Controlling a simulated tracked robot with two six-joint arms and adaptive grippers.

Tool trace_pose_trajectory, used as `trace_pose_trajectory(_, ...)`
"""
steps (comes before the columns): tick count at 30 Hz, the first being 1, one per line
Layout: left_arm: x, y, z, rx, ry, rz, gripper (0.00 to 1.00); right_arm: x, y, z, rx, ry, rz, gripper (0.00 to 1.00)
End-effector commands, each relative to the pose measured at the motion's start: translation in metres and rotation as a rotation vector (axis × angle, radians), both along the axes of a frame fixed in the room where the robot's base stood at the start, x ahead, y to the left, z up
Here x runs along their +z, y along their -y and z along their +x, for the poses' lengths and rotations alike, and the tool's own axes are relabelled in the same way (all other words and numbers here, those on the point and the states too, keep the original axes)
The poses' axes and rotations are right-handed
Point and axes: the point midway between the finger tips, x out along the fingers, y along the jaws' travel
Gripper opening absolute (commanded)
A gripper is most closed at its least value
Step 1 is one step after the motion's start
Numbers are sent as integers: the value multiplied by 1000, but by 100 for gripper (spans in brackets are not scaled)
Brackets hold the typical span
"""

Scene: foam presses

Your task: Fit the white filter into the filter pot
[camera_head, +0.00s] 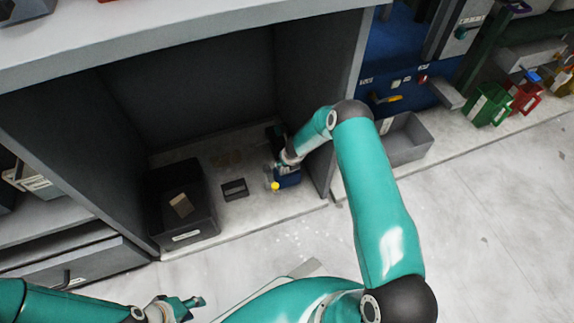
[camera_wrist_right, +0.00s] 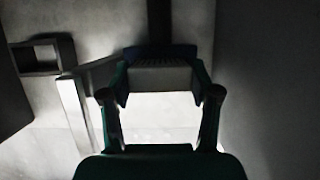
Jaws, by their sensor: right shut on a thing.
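My right gripper (camera_wrist_right: 161,94) is shut on a pale ribbed block, which looks like the white filter (camera_wrist_right: 160,77). One finger lies on each side of it. A dark blue edge shows along the block's far side. In the head view my right arm reaches down into the bay to a blue unit with a yellow knob (camera_head: 275,186), which looks like the filter pot. The arm hides most of it, and I cannot tell whether the filter is inside it. My left gripper (camera_head: 193,303) is low in the head view, away from these things, and its jaw opening is unclear.
A small dark open box (camera_head: 235,189) sits on the bay floor, left of the blue unit. A black bin (camera_head: 190,232) with a tan block (camera_head: 181,204) stands further left. The bay's right wall is close to my right arm. A grey tray (camera_head: 408,150) is outside.

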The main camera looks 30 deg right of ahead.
Motion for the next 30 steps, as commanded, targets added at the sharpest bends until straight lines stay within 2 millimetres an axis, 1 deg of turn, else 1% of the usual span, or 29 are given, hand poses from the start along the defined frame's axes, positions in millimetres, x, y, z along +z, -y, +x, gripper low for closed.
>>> trace_pose_trajectory(1, -2, 0, 0, 0, 0, 0, 40, -4, 1, 1, 0, 2, -1, 4)
trace_pose_trajectory(10, -3, 0, 0, 0, 0, 0, 40, -5, 0, 1, 0, 2, 0, 4)
trace_pose_trajectory(11, -4, 0, 0, 0, 0, 0, 40, -5, 0, 1, 0, 2, 0, 63)
trace_pose_trajectory(15, -3, 0, 0, 0, 0, 0, 40, -4, 0, 1, 1, 2, -1, 87)
trace_pose_trajectory(26, -1, 0, 0, 0, 0, 0, 40, -2, 0, 1, 1, 2, -1, 87)
trace_pose_trajectory(30, 3, 0, 0, 0, 0, 0, 40, 8, -1, -2, 2, 1, -1, 87)
